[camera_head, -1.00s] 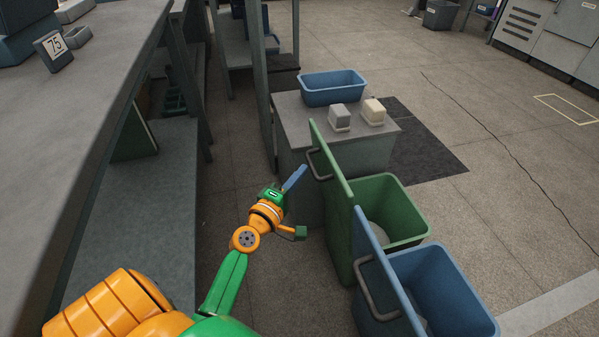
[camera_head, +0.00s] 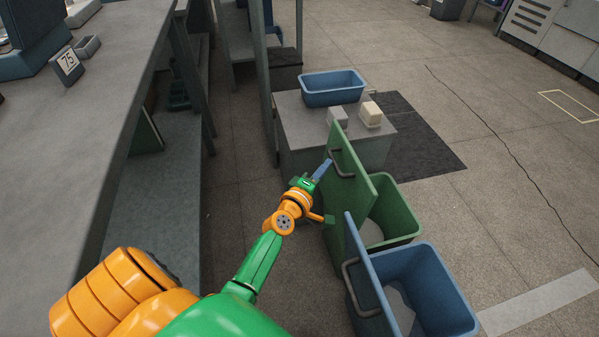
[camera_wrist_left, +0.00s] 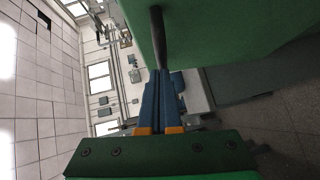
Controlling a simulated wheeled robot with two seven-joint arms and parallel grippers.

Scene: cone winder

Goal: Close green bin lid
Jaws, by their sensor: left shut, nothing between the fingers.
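The green bin (camera_head: 398,210) stands on the floor with its green lid (camera_head: 362,185) raised, hinged up on its left side and leaning a little over the bin opening. A dark handle (camera_head: 343,166) sits on the lid's outer face. My left gripper (camera_head: 325,166) is at the left of the lid, its blue fingers close to the handle. In the left wrist view, the shut fingers (camera_wrist_left: 160,95) point along the dark handle bar (camera_wrist_left: 157,35), with the green lid (camera_wrist_left: 220,35) beside them. I cannot tell whether they touch. My right gripper is not in view.
A blue bin (camera_head: 440,290) with its lid (camera_head: 366,270) raised stands in front of the green bin. Behind is a grey cabinet (camera_head: 310,150) bearing a blue tub (camera_head: 333,86) and two small blocks. A long grey bench (camera_head: 110,110) runs along the left.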

